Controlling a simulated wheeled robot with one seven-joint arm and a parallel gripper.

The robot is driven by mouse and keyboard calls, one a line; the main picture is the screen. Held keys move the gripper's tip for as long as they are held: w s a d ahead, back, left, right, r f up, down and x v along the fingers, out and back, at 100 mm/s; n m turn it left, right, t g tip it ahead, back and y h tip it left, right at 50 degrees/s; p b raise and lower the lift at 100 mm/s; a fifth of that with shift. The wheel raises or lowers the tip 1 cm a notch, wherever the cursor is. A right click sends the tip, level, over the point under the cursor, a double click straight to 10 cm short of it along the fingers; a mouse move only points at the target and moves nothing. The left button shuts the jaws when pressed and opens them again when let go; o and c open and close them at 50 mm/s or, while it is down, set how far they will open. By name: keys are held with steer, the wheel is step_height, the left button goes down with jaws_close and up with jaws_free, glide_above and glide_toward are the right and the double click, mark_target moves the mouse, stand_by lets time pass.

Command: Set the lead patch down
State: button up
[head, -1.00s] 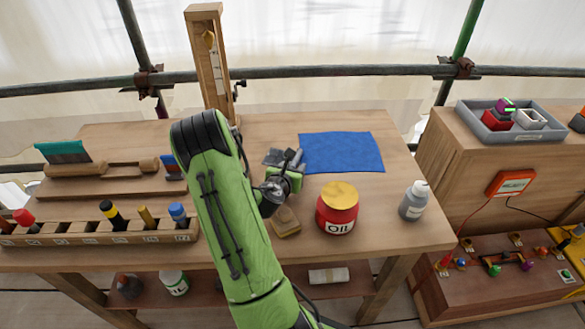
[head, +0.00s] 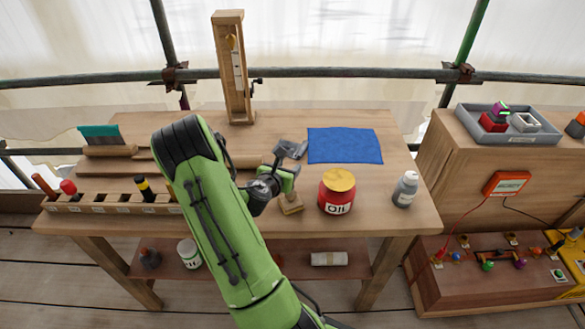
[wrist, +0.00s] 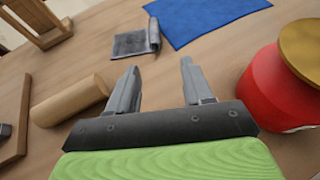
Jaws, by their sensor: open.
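The lead patch is a small dark grey sheet with a curled or folded right edge. It lies on the wooden workbench (head: 375,205), left of the blue cloth (head: 345,146), in the head view (head: 289,149). In the wrist view the lead patch (wrist: 130,43) lies flat beyond my fingertips, near the corner of the blue cloth (wrist: 200,18). My gripper (wrist: 159,64) is open with nothing between its fingers, and it is apart from the patch. In the head view my gripper (head: 295,170) is just on the near side of the patch.
A red oil tin (head: 337,195) stands close to the right of my gripper. A grey bottle (head: 405,190) and a wooden upright stand (head: 235,75) are farther off.

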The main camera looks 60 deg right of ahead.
steer(key=shift+w+f, duration=0.1)
steer(key=shift+w, duration=0.05)
steer(key=w+a+r+m+t+y, duration=0.1)
steer(key=w+a+r+m+y, duration=0.1)
steer(key=a+r+m, duration=0.4)
steer(key=w+a+r+m+t+y, duration=0.1)
steer(key=w+a+m+y, duration=0.15)
steer(key=a, duration=0.55)
steer(key=w+a+r+m+t+y, duration=0.1)
steer(key=w+a+r+m+y, duration=0.1)
steer(key=a+r+m, duration=0.35)
steer(key=s+a+r+m+t+y, duration=0.1)
steer(key=a+y, duration=0.1)
steer(key=a, duration=0.4)
steer(key=s+a+r+m+y, duration=0.1)
steer(key=s+a+r+y, duration=0.1)
steer(key=a, duration=0.5)
steer(key=shift+a+m+t, duration=0.3)
steer(key=shift+m+t, duration=0.1)
steer(key=shift+o, duration=0.3)
steer(key=s+a+r+m+y, duration=0.1)
steer(key=s+a+r+y, duration=0.1)
steer(key=s+a, duration=0.6)
steer(key=shift+s+a+m+y, duration=0.15)
steer(key=shift+a+m+y, duration=0.15)
steer(key=shift+a+y, duration=0.25)
steer(key=shift+s+a+r, duration=0.1)
steer(key=shift+s+a, duration=0.2)
steer(key=shift+w, duration=0.15)
